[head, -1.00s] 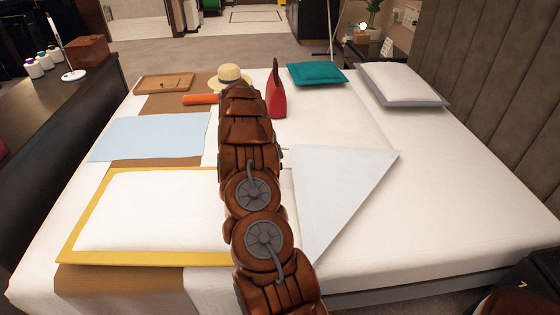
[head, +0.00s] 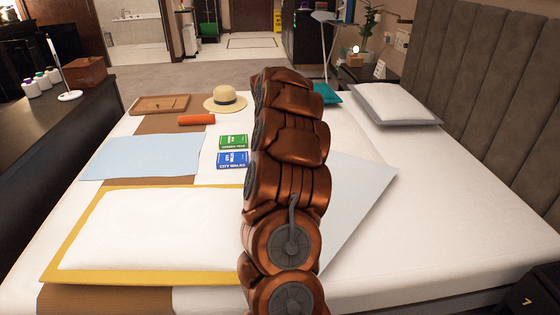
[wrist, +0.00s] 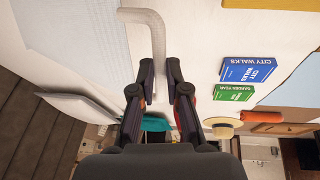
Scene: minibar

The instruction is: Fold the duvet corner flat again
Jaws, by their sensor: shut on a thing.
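The folded-back duvet corner (head: 352,195) is a pale blue-grey triangle on the white bed, right of my arm in the head view. Its left part is hidden behind my arm. In the wrist view its pale surface (wrist: 75,25) fills the upper left. There, my gripper (wrist: 159,66) is shut on a whitish, bent, tube-like strip (wrist: 155,30) that lies along the triangle's edge. The strip looks like part of the duvet corner. My gripper is hidden behind my arm in the head view.
A teal cushion (head: 327,94) and a grey-white pillow (head: 395,103) are behind.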

